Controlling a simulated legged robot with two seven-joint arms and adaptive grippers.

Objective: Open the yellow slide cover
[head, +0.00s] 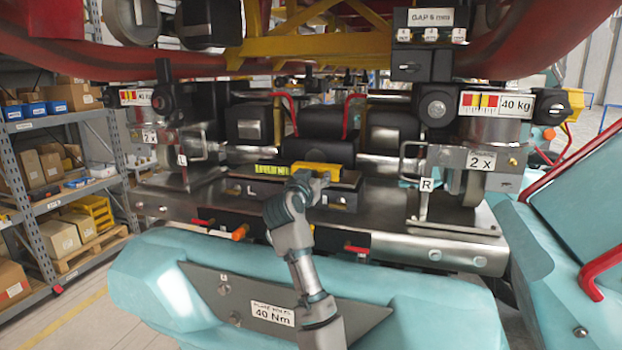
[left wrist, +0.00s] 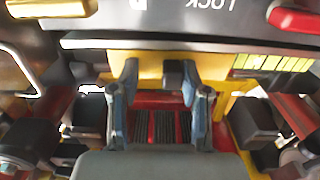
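The yellow slide cover (head: 317,168) sits on a dark panel at the centre of the machine in the head view. In the left wrist view, the yellow cover (left wrist: 152,66) spans the top middle, with a small dark block (left wrist: 173,72) in front of it. My left gripper (head: 308,183) is at the cover's front, hiding part of it. In the wrist view its fingers (left wrist: 159,80) are spread apart, with the dark block between them, nearer the right finger. Contact cannot be told. My right gripper is not in view.
A yellow-green marked strip (head: 271,169) lies left of the cover. Red curved handles (head: 352,112) stand behind it. Orange (head: 240,232) and red-tipped (head: 357,249) pins stick out below the panel. A teal body (head: 170,285) fills the foreground.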

